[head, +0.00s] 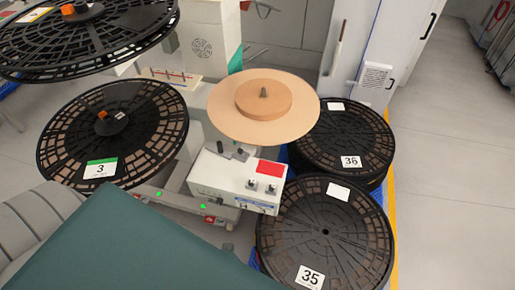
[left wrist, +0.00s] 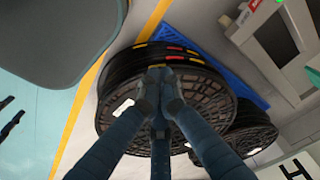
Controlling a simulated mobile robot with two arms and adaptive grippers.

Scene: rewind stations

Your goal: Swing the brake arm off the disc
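A pale tan disc (head: 229,121) with a smaller raised round hub (head: 263,98) and a dark spindle tip lies flat above a white control box (head: 238,182). A small grey lever-like part (head: 240,154) shows below the disc's front edge; I cannot tell whether it is the brake arm or touches the disc. Neither gripper shows in the head view. My left gripper (left wrist: 159,78) shows in the left wrist view with blue fingers, their tips close together in front of stacked black reels; I see nothing clearly held. My right gripper is out of view.
Black reels marked 36 (head: 322,148) and 35 (head: 280,230) stand right of the box. Reel 3 (head: 150,125) is at left, with another reel (head: 135,35) above it. A teal panel (head: 120,245) covers the lower left. Floor is open at right.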

